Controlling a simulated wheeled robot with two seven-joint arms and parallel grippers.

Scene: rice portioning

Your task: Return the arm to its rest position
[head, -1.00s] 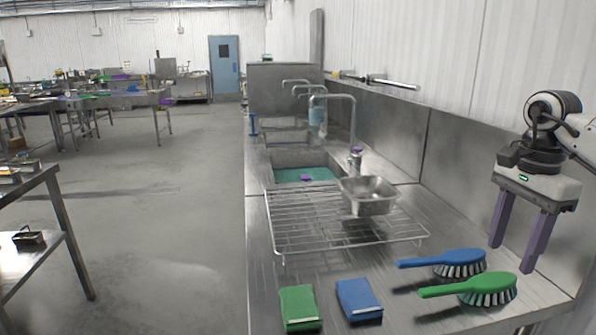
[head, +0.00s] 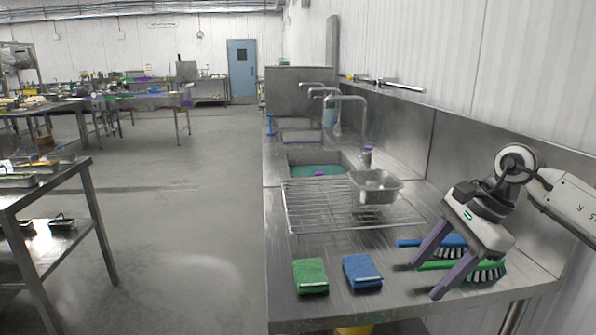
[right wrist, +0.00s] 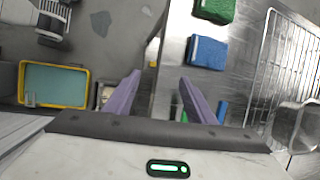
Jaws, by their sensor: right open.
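My right gripper (head: 424,271) is open and empty in the head view, above the front right part of the steel counter. Its two purple fingers point down and to the left, in front of the blue brush (head: 405,243) and the green brush (head: 487,272), partly hiding both. In the right wrist view the fingers (right wrist: 158,95) are spread apart with nothing between them, over the counter's edge and the floor. My left gripper is not in view.
A green sponge (head: 311,276) and a blue sponge (head: 362,272) lie at the counter's front. Behind them a wire rack (head: 312,215) holds a metal pan (head: 375,190). A sink (head: 318,160) lies beyond. Floor (head: 190,240) to the left is open.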

